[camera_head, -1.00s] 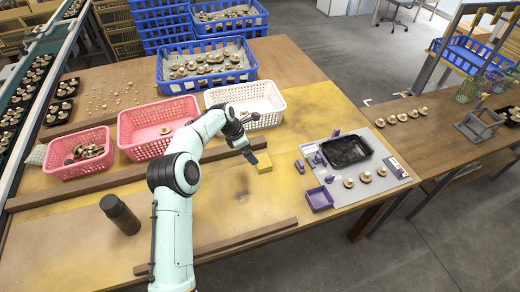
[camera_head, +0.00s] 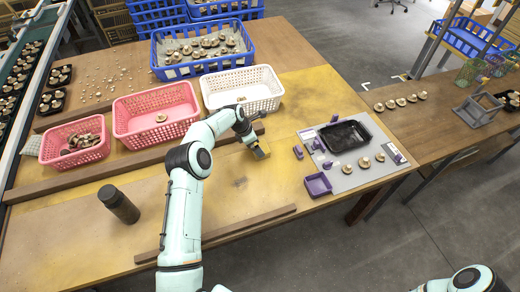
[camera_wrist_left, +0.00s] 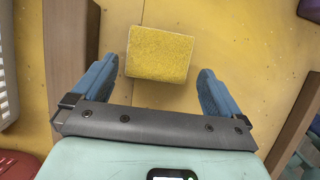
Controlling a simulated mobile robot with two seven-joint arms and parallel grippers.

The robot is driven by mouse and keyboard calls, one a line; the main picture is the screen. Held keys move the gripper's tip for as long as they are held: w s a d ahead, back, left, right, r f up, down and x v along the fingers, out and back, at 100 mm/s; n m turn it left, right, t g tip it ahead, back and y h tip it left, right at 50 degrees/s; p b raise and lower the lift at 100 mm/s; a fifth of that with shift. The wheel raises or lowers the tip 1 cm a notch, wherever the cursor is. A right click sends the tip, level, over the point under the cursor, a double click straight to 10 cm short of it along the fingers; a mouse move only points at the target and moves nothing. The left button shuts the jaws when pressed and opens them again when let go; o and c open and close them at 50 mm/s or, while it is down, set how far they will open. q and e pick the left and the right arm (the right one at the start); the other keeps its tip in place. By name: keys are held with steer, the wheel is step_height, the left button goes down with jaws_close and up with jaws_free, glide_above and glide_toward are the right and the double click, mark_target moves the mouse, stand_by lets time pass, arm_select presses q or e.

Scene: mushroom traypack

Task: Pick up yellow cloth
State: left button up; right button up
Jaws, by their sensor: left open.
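The yellow cloth (camera_wrist_left: 160,53) is a folded, thick rectangular pad lying on the yellowish table top. My left gripper (camera_wrist_left: 157,70) is open, with its blue fingers on either side of the cloth's near part and gaps on both sides. The far part of the cloth lies past the fingertips. In the head view my left gripper (camera_head: 257,150) is over the cloth's place and hides much of it. My right arm shows only in part at the bottom right, and its gripper is out of view.
A wooden strip (camera_wrist_left: 65,50) runs beside the cloth. The white basket (camera_head: 242,89) and pink baskets stand behind. A grey board (camera_head: 345,180) with a black tray (camera_head: 345,136) and a purple box (camera_head: 318,185) lies to the right. A dark bottle (camera_head: 119,205) stands at left.

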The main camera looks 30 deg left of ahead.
arm_select(q)
steer(key=x, duration=0.3)
steer(key=shift+w+f, duration=0.15)
steer(key=shift+w, duration=0.15)
steer(key=shift+s, duration=0.1)
steer(key=shift+c, duration=0.7)
steer(key=c, duration=0.6)
arm_select(e)
steer(key=shift+w+r, duration=0.5)
arm_select(q)
steer(key=shift+o, duration=0.2)
steer(key=shift+r, duration=0.6)
step_height(320, 180, up, 19)
steer(key=p, duration=0.1)
steer(key=shift+p, duration=0.4)
arm_select(e)
steer(key=shift+w+r, duration=0.9)
steer(key=shift+w, duration=0.05)
